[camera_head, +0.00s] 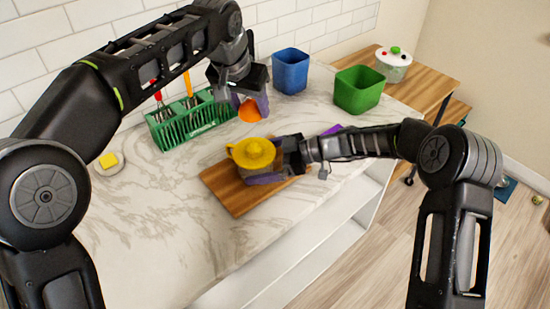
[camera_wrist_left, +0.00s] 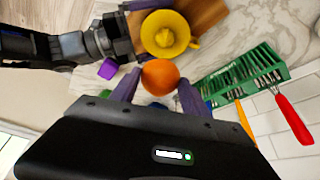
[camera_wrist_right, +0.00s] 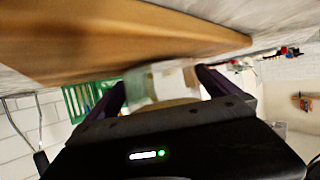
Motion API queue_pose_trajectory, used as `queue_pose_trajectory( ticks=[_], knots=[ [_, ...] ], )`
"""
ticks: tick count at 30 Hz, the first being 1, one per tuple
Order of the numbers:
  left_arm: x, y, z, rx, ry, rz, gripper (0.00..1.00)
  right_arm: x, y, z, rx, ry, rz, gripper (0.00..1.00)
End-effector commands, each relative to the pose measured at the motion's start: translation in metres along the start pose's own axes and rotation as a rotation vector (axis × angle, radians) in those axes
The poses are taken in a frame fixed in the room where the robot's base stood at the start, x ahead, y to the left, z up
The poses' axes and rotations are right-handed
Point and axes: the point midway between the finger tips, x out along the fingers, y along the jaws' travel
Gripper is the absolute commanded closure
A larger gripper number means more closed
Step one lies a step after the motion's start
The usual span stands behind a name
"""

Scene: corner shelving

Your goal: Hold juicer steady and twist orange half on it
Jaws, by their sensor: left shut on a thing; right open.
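The yellow juicer (camera_head: 255,153) stands on a wooden board (camera_head: 225,190); its yellow top also shows in the left wrist view (camera_wrist_left: 165,33). My left gripper (camera_head: 250,106) is shut on the orange half (camera_head: 249,112) and holds it above the counter, behind the juicer in the head view. The orange half sits between its purple fingers in the left wrist view (camera_wrist_left: 160,77). My right gripper (camera_head: 266,162) is open, low at the juicer's right side, with a finger on either side of it. In the right wrist view, the juicer's pale lower part (camera_wrist_right: 160,84) shows between the fingers; contact cannot be told.
A green rack (camera_head: 190,122) with utensils stands by the tiled wall. A blue bin (camera_head: 290,72) and a green bin (camera_head: 359,90) stand at the back. A purple object (camera_head: 332,129) lies behind my right arm. The front-left counter is clear.

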Motion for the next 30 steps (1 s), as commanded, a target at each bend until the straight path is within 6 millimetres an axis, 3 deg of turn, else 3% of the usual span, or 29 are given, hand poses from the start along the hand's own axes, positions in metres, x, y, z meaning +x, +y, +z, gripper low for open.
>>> queue_pose_trajectory(
  ticks=[5,14,30],
  knots=[
    [-0.0002,0.0,-0.0001,0.0,0.0,0.0,0.86,0.0127,0.0,0.0003,0.001,0.0,0.001,0.0],
    [-0.0002,0.0,-0.0001,0.0,0.0,0.0,0.86,0.0139,-0.0001,0.0001,0.001,0.0,0.001,0.01],
    [-0.0002,0.0,-0.0001,0.0,0.0,0.0,0.86,0.0136,-0.0001,0.0001,0.001,0.0,0.001,0.45]
  ],
)
